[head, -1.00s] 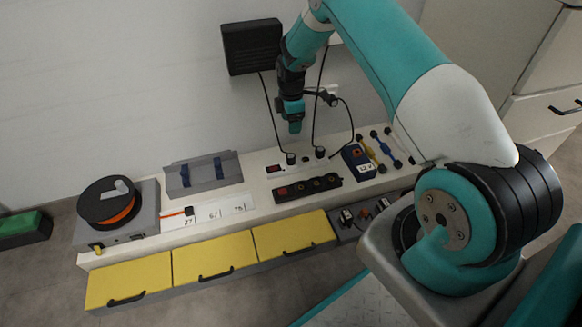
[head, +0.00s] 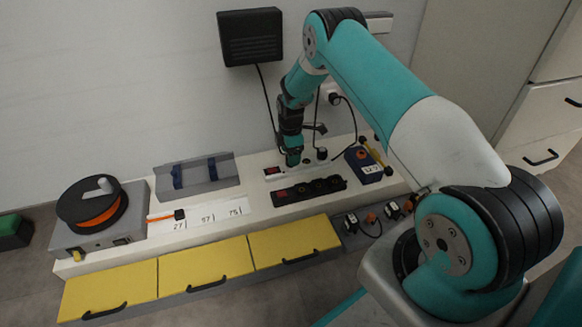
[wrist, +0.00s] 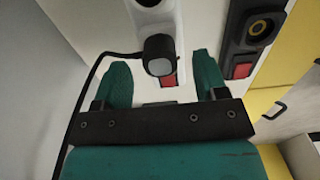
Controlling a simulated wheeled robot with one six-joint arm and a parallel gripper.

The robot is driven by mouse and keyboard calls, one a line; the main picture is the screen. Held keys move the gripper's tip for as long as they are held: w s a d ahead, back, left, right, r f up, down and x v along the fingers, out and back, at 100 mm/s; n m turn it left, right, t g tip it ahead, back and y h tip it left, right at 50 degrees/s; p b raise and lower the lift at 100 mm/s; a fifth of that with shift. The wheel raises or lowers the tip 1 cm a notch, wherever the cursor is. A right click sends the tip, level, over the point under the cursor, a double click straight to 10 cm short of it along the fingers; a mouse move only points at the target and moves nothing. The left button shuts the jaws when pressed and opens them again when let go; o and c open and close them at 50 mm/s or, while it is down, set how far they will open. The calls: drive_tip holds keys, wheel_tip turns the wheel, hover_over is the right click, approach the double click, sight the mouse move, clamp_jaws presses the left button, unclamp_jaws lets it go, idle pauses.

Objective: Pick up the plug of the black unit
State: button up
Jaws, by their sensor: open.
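The black unit (head: 250,37) hangs on the wall, and its black cable runs down behind my gripper to the white power strip (head: 312,160). In the wrist view the plug (wrist: 160,55), dark with a grey end face, stands in the white strip (wrist: 152,18), its cable curving off to the left. My gripper (head: 293,161) points down at the left part of the strip. Its green fingers (wrist: 162,76) are open, one on each side of the plug, with gaps visible on both sides. In the head view my gripper hides this plug.
Another black plug (head: 322,153) stands in the strip just to the right. A black power strip (head: 312,189) lies in front. A blue box (head: 364,165) is at right. A grey holder (head: 197,176) and an orange spool (head: 93,206) are left. Yellow drawers (head: 205,262) line the front.

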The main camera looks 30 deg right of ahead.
wheel_tip(320, 180, down, 2)
drive_tip(key=shift+f+b, duration=0.25)
drive_tip(key=shift+b, duration=0.2)
drive_tip(key=shift+r, duration=0.15)
drive_tip(key=c, duration=1.2)
wheel_tip(320, 180, up, 20)
drive_tip(key=p, duration=1.1)
